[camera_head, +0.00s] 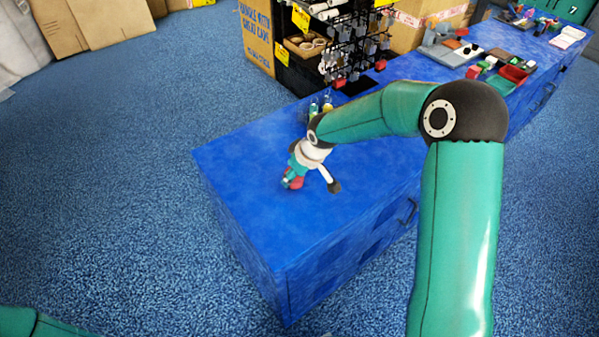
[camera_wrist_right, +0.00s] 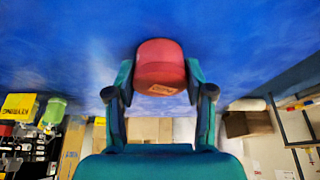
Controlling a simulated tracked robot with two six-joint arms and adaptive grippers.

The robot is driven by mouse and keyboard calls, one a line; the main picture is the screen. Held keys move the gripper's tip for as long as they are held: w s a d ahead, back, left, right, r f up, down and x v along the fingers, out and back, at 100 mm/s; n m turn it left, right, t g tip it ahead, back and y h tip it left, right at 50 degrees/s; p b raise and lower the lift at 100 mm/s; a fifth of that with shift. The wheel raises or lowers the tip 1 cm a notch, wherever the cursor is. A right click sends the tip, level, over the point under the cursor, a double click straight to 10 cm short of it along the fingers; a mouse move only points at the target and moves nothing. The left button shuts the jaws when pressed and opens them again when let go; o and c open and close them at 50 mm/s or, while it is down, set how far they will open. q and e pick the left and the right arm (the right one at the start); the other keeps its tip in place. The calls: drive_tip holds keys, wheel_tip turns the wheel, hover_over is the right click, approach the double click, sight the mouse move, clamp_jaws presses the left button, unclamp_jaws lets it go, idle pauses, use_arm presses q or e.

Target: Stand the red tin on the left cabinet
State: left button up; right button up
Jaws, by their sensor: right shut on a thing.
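The red tin (camera_wrist_right: 160,62) sits between the two fingers of my right gripper (camera_wrist_right: 160,85), which is shut on it. In the head view the tin (camera_head: 296,183) shows only in part beside the right gripper (camera_head: 291,177), low over the bare top of the blue left cabinet (camera_head: 240,165). In the right wrist view the blue top lies right behind the tin. I cannot tell whether the tin touches it. A teal part of my left arm shows at the bottom left of the head view; its gripper is out of view.
Small bottles (camera_head: 314,106) stand near the cabinet's back edge, close to my right wrist. A black rack with hanging items (camera_head: 350,45) stands behind. Trays and small blocks (camera_head: 510,73) lie farther right along the counter. The cabinet's front left top is clear.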

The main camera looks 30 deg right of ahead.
drive_tip(key=o, duration=1.3)
drive_tip(key=shift+r, duration=0.15)
drive_tip(key=v, duration=1.1)
drive_tip(key=shift+s+d+r+p, duration=0.1)
drive_tip(key=shift+s+r+p, duration=0.15)
drive_tip(key=shift+r+p, duration=0.1)
drive_tip(key=shift+s, duration=0.1)
